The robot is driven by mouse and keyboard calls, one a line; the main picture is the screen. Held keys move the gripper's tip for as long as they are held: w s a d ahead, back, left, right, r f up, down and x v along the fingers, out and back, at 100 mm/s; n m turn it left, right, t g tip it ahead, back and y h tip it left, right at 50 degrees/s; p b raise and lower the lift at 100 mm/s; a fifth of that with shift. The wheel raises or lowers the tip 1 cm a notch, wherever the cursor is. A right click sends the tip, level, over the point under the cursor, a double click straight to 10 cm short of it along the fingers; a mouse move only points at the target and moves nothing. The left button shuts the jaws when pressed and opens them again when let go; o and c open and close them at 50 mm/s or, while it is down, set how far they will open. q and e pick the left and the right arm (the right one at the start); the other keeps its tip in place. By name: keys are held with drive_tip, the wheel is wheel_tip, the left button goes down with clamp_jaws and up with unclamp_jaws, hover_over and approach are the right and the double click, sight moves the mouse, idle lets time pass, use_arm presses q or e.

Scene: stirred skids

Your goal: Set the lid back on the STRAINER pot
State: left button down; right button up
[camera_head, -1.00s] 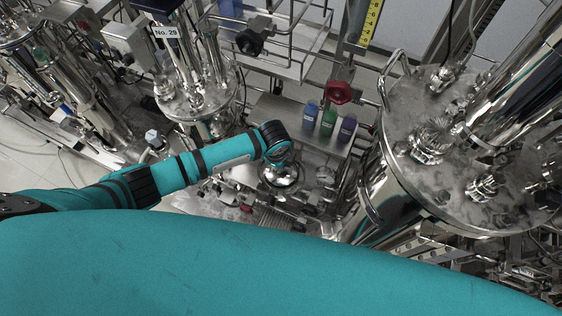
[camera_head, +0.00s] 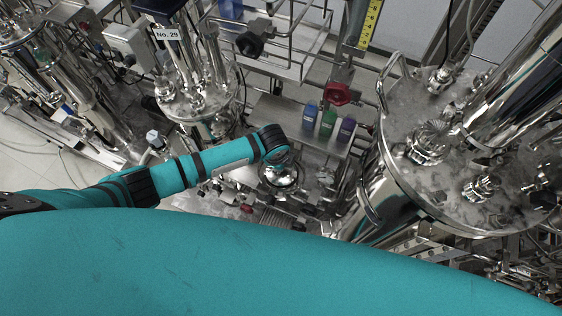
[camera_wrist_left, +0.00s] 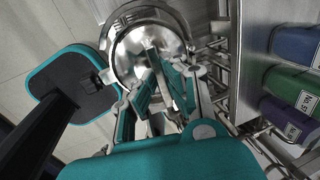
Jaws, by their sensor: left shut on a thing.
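A shiny round metal lid (camera_wrist_left: 140,48) shows in the left wrist view, with a metal handle bar near its middle. My left gripper (camera_wrist_left: 160,85) is shut on the lid at its handle. In the head view the round shiny metal (camera_head: 282,174) shows just below the end of my left arm, where the wrist hides my fingers. A metal rim (camera_wrist_left: 140,12) curves around the lid's far side; I cannot tell whether the lid touches it or hangs above it. No STRAINER label is readable. My right gripper is out of view.
Blue (camera_head: 310,116), green (camera_head: 327,122) and purple (camera_head: 347,129) bottles stand on a steel shelf right of my left gripper. A large steel vessel (camera_head: 400,100) stands at the right. Pipes and valves crowd the gripper.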

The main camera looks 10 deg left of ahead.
use_arm(q)
drive_tip(key=shift+f+b, duration=0.4)
drive_tip(key=shift+f, duration=0.2)
idle(1.0)
drive_tip(key=shift+r+p, duration=0.3)
drive_tip(key=shift+p, duration=0.2)
idle(0.5)
drive_tip(key=shift+f, duration=0.3)
idle(0.5)
drive_tip(key=c, duration=1.4)
unclamp_jaws()
drive_tip(key=v, duration=1.2)
drive_tip(key=shift+d, duration=0.1)
